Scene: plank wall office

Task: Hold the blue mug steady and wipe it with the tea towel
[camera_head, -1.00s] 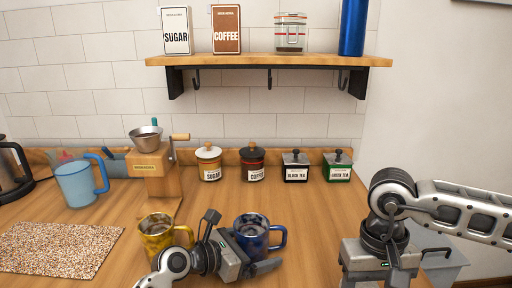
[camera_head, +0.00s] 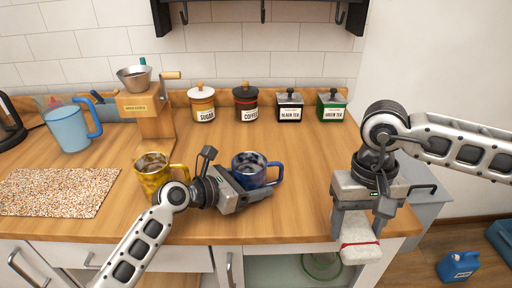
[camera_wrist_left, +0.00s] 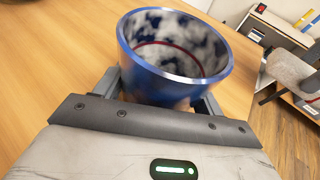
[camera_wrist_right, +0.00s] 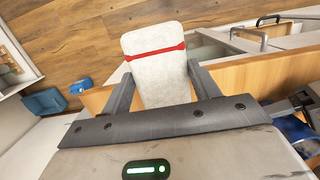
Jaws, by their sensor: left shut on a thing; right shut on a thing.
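The blue mug (camera_head: 250,170) stands upright on the wooden counter, its handle toward the right. My left gripper (camera_head: 250,190) is shut around its body from the front left. In the left wrist view the mug (camera_wrist_left: 150,85) sits between the fingers, its inside mottled white and blue with a dark red line. The tea towel (camera_head: 360,246), a folded white cloth with a red band, is in my right gripper (camera_head: 362,225), which is shut on it at the counter's front right edge. The towel (camera_wrist_right: 160,75) also shows between the fingers in the right wrist view, apart from the mug.
A yellow mug (camera_head: 153,178) stands just left of the blue mug, close to my left arm. A speckled mat (camera_head: 58,190), a blue jug (camera_head: 70,128), a grinder (camera_head: 150,115) and several canisters (camera_head: 246,103) stand around. The counter right of the blue mug is clear.

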